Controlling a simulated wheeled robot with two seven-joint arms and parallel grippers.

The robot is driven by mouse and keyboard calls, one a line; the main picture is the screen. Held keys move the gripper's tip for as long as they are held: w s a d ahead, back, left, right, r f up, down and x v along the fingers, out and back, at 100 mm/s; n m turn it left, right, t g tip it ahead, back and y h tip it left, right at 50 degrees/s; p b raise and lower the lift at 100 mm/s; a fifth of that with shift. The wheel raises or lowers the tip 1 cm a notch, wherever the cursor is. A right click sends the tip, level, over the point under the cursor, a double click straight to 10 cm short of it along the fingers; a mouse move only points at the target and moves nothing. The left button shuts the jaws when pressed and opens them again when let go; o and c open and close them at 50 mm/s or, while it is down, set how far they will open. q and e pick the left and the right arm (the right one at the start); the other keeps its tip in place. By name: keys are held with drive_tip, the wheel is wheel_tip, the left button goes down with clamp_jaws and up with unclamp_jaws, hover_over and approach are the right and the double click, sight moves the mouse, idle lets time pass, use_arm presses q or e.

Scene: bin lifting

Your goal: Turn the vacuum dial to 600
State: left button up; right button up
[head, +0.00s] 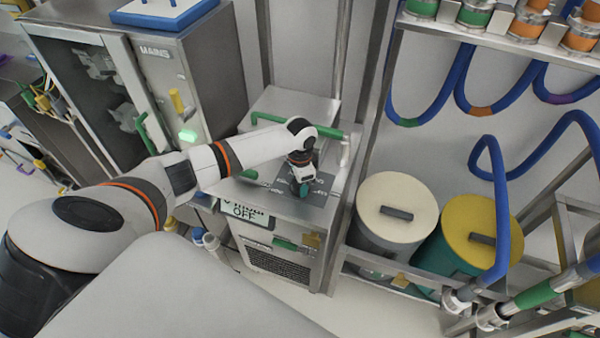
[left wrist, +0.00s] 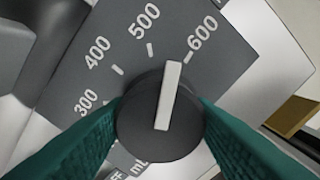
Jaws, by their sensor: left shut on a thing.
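The vacuum dial (left wrist: 152,138) is a round black knob with a white pointer bar (left wrist: 168,95). The bar points up and slightly right in the left wrist view, between the 500 and 600 ticks and a little closer to 600. The grey scale plate (left wrist: 110,45) shows numbers from 300 to 600. My left gripper (left wrist: 160,125) has teal fingers shut on the two sides of the knob. In the head view my left gripper (head: 302,188) points down at the top of the metal unit (head: 285,208), and hides the dial there. My right gripper is not in view.
A steel cabinet labelled MAINS (head: 155,52) stands on the left. A cream-lidded canister (head: 397,195) and a yellow-lidded one (head: 470,222) stand right of the unit, below hanging blue hoses (head: 440,105).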

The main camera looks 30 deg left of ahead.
use_arm(q)
drive_tip(key=shift+m, duration=2)
drive_tip(key=o, duration=1)
wheel_tip(320, 180, up, 12)
drive_tip(key=shift+r+b, duration=0.1)
drive_tip(key=shift+b, duration=1.05)
